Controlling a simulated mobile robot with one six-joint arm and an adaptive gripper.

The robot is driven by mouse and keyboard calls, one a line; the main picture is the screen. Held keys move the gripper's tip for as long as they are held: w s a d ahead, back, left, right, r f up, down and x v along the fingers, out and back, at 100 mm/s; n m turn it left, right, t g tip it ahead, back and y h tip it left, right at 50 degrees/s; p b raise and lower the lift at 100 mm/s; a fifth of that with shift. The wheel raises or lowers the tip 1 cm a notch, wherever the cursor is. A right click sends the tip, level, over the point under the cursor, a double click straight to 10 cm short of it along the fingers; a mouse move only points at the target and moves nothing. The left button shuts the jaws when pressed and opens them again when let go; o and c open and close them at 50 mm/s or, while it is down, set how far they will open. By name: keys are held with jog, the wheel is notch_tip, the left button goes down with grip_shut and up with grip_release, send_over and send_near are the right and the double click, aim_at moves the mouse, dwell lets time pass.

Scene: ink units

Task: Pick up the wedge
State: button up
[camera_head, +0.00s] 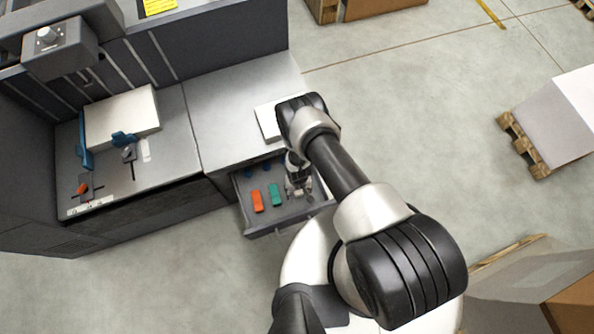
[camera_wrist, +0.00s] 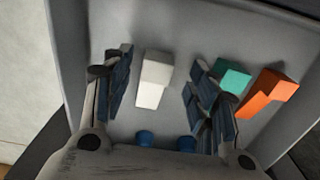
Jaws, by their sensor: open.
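My gripper (camera_wrist: 160,88) is open in the wrist view, with dark padded fingers on both sides of a white wedge-like block (camera_wrist: 154,80). The block lies on the grey drawer floor, with a gap to each finger. A green block (camera_wrist: 234,79) and an orange block (camera_wrist: 267,96) of similar shape lie to the right, the green one partly behind the right finger. In the head view my gripper (camera_head: 299,190) is low over the open drawer (camera_head: 262,231), and I cannot make out the white block there. The green block (camera_head: 275,195) and orange block (camera_head: 257,201) lie to its left.
Two blue round pieces (camera_wrist: 145,138) lie in the drawer near my gripper's base. The drawer walls enclose the blocks. Above the drawer is a grey worktop (camera_head: 235,100) with a white stack (camera_head: 267,122). A machine bed with a paper stack (camera_head: 120,117) stands left.

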aim_at(299, 193)
notch_tip(299, 193, down, 4)
jog(key=shift+d+r+b, duration=0.15)
jog(key=shift+r+b, duration=0.05)
jog(key=shift+b, duration=0.55)
jog(key=shift+r, duration=0.1)
jog(key=shift+c, duration=0.5)
jog(key=c, duration=1.1)
jog(key=shift+o, duration=0.2)
